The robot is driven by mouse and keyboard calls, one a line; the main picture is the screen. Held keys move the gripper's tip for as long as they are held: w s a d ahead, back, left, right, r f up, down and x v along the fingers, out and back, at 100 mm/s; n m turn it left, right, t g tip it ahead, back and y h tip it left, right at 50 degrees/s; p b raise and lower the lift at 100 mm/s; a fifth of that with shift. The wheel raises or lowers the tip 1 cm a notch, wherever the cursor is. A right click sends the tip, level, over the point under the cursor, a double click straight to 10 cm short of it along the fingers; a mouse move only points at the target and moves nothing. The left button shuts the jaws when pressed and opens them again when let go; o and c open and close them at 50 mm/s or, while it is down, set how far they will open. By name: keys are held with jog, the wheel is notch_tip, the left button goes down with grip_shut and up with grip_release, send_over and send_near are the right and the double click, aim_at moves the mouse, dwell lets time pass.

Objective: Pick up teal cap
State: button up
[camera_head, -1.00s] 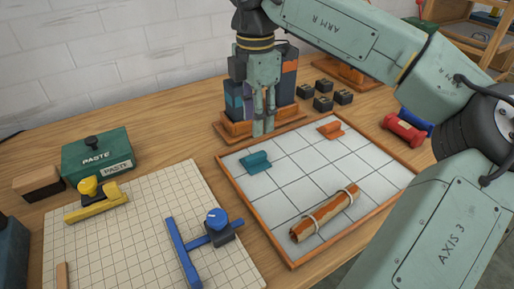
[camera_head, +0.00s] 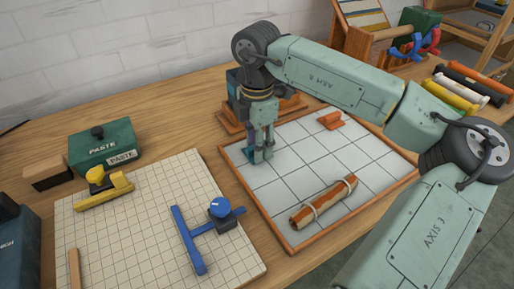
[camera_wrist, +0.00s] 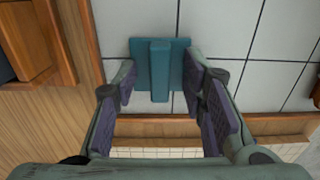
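The teal cap (camera_wrist: 160,72) lies on the white tiled tray (camera_head: 301,215), near its left side. In the wrist view it is a flat plate with a raised ridge along its middle. My gripper (camera_wrist: 160,84) is open, its two purple-padded fingers standing apart on either side of the ridge. Whether they touch the cap cannot be told. In the head view my gripper (camera_head: 259,156) points down at the cap and hides most of it; a teal sliver (camera_head: 247,153) shows beside the fingers.
An orange cap (camera_head: 332,120) and a tied brown roll (camera_head: 323,203) lie on the same tray. A wooden rack (camera_head: 230,122) stands close behind my gripper. The gridded board (camera_head: 130,235) at left holds yellow and blue tools. A green PASTE box (camera_head: 100,146) stands behind it.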

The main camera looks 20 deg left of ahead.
jog(key=shift+c, duration=0.5)
grip_shut()
jog(key=shift+r, duration=0.1)
